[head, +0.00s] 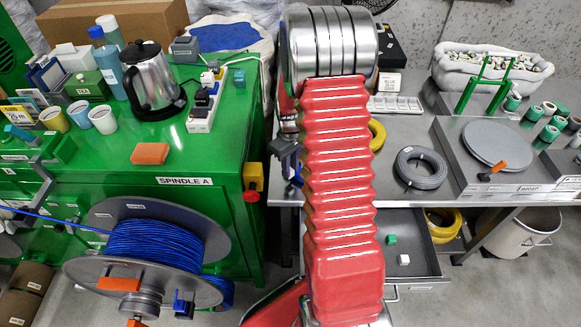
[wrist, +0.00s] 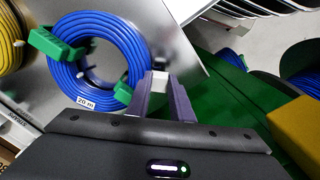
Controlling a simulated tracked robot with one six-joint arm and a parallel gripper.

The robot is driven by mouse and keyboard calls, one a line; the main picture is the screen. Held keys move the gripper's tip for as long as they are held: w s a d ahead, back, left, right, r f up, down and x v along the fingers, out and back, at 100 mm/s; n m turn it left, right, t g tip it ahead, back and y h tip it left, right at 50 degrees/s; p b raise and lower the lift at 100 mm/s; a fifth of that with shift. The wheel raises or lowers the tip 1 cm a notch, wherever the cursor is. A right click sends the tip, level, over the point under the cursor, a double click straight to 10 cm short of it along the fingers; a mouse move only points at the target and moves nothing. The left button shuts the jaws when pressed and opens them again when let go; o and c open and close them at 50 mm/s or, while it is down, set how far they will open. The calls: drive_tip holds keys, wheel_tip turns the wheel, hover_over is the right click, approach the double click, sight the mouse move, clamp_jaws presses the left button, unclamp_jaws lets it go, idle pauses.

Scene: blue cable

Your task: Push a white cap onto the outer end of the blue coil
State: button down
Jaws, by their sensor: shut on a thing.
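The blue coil (wrist: 97,22) lies on a grey metal surface in the upper left of the wrist view, with a "20 m" tag on its lower edge. Green clips (wrist: 58,46) hold it at the left and lower right. My gripper (wrist: 161,88) is shut on a small white cap (wrist: 159,80), just right of the coil's lower right side. I cannot tell whether the cap touches the coil, and I cannot make out its outer cable end. In the head view my red arm hides the middle, and I cannot make out the coil there.
A second white cap (head: 404,259) and a green cap (head: 391,239) lie in the open drawer (head: 418,262). A grey coil (head: 420,168) lies on the bench. A blue cable spool (head: 150,245) stands at the left. A yellow coil (wrist: 12,38) lies left of the blue one.

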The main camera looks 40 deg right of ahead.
drive_tip(key=shift+f, duration=0.55)
idle(1.9)
drive_tip(key=c, duration=1.9)
unclamp_jaws()
drive_tip(key=o, duration=0.5)
drive_tip(key=shift+r, duration=3.55)
